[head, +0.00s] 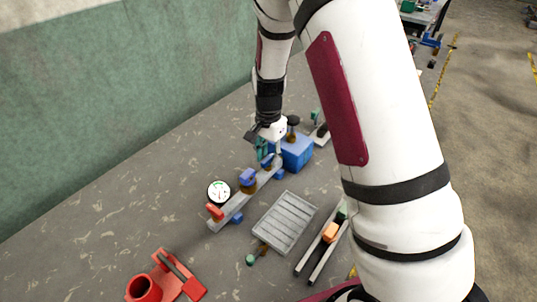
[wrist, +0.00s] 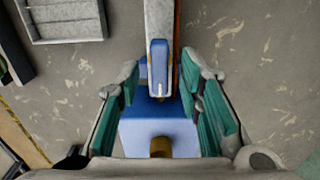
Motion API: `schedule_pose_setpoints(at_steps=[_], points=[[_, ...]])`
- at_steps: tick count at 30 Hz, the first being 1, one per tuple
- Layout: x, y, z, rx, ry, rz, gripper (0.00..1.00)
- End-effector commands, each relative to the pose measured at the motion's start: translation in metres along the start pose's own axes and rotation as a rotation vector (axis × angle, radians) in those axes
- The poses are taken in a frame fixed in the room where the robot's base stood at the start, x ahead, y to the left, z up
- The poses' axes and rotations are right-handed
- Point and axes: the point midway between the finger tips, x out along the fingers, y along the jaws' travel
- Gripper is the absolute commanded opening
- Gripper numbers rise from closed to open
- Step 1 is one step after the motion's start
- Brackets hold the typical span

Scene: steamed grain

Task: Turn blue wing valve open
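A blue wing-shaped handle (wrist: 159,68) with a white mark lies lengthwise along a grey rail (wrist: 158,18) in the wrist view. My gripper (wrist: 160,82) is open, with one teal finger on each side of the handle and a gap on both sides. In the head view my gripper (head: 264,150) is over the far end of the rail (head: 232,207), beside a blue box (head: 296,151). Another blue handle (head: 248,177) on a brass body stands further along the rail. I cannot tell how high the fingertips are above the handle.
A red handle (head: 215,211) is at the rail's near end, with a round gauge (head: 219,192) beside it. A grey slatted panel (head: 284,222) and a rack with an orange block (head: 330,232) lie to the right. A red cup-shaped fixture (head: 145,288) stands nearer. Bare grey surface lies left.

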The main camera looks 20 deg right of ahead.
Motion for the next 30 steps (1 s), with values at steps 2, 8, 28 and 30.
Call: schedule_pose_setpoints(at_steps=[2,8,28,30], points=[[0.0,0.0,0.0,-0.001,0.0,0.0,0.33],[-0.016,-0.001,-0.001,-0.002,0.002,-0.003,0.33],[-0.118,0.0,0.0,-0.001,0.0,0.0,0.33],[-0.12,0.0,0.0,0.0,0.0,0.0,0.33]])
